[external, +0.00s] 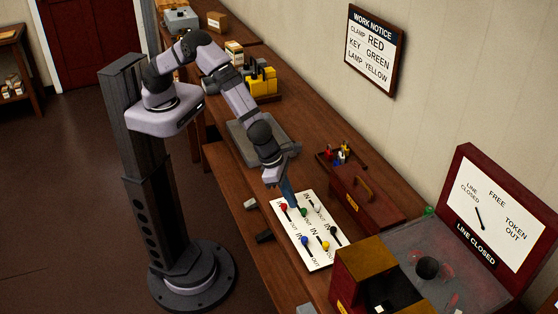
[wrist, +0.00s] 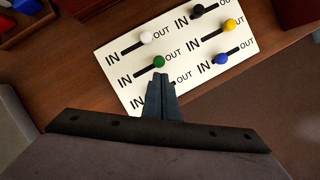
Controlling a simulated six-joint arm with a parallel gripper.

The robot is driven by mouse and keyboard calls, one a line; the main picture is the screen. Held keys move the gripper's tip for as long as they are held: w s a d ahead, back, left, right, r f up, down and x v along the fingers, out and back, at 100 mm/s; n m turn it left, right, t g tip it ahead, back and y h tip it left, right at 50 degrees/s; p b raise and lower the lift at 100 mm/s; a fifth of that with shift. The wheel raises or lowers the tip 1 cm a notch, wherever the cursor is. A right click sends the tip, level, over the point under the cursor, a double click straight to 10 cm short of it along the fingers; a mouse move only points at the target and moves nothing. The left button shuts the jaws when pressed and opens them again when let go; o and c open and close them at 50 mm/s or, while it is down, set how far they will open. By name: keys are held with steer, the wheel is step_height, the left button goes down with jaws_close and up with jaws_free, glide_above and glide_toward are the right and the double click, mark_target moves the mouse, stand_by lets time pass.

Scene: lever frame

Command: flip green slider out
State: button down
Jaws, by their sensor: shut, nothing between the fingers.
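The green slider (wrist: 158,61) is a round knob on a white panel (wrist: 113,48) printed with IN and OUT labels. In the wrist view its dark slot runs from the IN side up to the knob, which sits at the OUT end. The green knob also shows in the external view (external: 304,212), close to my gripper. My gripper (wrist: 161,77) is shut and empty. Its fingertips are right beside the green knob, on the near side in the wrist view; I cannot tell whether they touch it.
A white knob (wrist: 147,37) is beside the green one. Black (wrist: 198,10), yellow (wrist: 231,25) and blue (wrist: 220,59) knobs stand to its right. A red knob (external: 284,207) is close to my fingers. A red toolbox (external: 365,200) stands behind the panel.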

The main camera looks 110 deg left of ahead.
steer(key=b+v, duration=0.1)
steer(key=v, duration=0.3)
steer(key=shift+s+r, duration=0.25)
steer(key=shift+r, duration=0.05)
stand_by(0.4)
